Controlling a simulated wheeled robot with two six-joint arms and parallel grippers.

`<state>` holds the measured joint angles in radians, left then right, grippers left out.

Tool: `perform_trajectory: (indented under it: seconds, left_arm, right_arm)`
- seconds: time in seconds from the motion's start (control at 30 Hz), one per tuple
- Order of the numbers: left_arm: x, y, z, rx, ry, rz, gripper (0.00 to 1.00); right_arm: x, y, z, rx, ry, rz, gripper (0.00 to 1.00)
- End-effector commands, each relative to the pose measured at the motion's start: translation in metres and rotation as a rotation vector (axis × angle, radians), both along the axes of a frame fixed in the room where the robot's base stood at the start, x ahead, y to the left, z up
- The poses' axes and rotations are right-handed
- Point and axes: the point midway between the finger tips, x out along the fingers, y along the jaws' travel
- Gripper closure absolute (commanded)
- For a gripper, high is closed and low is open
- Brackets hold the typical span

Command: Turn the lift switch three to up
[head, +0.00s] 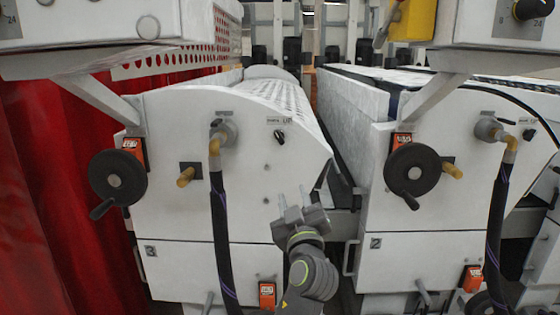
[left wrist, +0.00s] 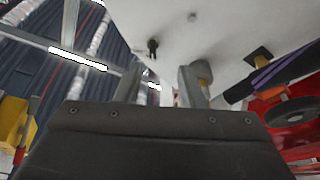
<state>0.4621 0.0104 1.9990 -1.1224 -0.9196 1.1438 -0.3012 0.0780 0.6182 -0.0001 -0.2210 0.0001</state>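A small black rotary switch (head: 279,136) sits on the white front panel of the left machine (head: 180,210), below a small label that seems to read UP. I cannot read a number on it. My left gripper (head: 296,197) is below and slightly right of the switch, fingers pointing up toward the panel, apart from the switch. In the left wrist view the two fingers (left wrist: 160,88) stand apart with nothing held. A small dark knob (left wrist: 152,47), seemingly the switch, shows beyond them on the white panel. My right gripper is not in view.
A black hose (head: 220,235) hangs left of my gripper from a brass-coloured fitting. A handwheel (head: 118,177) sticks out farther left. A second machine (head: 420,260) stands to the right, with its own handwheel (head: 413,171). A red curtain (head: 60,190) hangs at the left.

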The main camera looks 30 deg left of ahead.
Motion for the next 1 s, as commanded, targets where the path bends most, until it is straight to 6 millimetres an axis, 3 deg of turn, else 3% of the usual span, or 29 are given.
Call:
perform_trajectory:
  seconds: [0.03,0.1,0.27,1.0]
  left_arm:
    - [-0.003,-0.001,0.016,-0.005,-0.047,0.005,0.65]
    - [-0.005,-0.002,0.028,-0.008,-0.085,0.011,0.65]
    - [0.001,0.005,0.039,-0.007,-0.103,0.013,0.65]
    - [0.094,0.094,0.085,-0.007,-0.097,0.014,0.65]
  right_arm:
    - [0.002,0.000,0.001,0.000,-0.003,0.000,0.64]
    - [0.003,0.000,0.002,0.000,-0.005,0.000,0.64]
    - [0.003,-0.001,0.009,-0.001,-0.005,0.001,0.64]
    - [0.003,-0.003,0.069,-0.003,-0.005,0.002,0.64]
